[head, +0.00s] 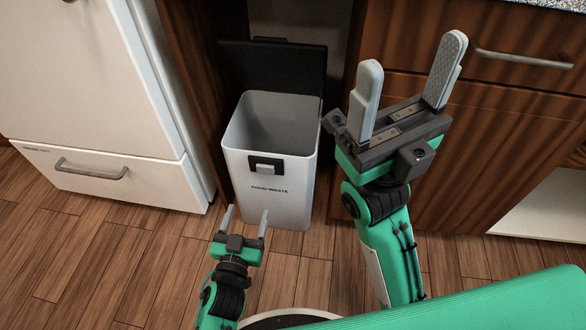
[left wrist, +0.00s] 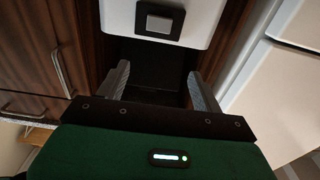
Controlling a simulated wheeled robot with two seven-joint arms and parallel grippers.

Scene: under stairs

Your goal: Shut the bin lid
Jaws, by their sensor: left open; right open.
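The bin (head: 272,185) is white with "FOOD WASTE" on its front and a dark latch (head: 266,166) near the front rim. Its black lid (head: 274,66) stands raised at the back, so the bin is open and looks empty. My left gripper (head: 246,216) is open and low in front of the bin, below the latch. In the left wrist view the bin front (left wrist: 190,20) and latch (left wrist: 160,21) show beyond the open fingers (left wrist: 158,88). My right gripper (head: 408,78) is open, raised to the right of the bin, fingers pointing up.
The bin stands in a recess between a white fridge-like unit (head: 95,80) on the left and brown wooden cabinets (head: 490,130) with a drawer handle (head: 522,59) on the right. Wood plank floor (head: 120,245) is clear at the front left.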

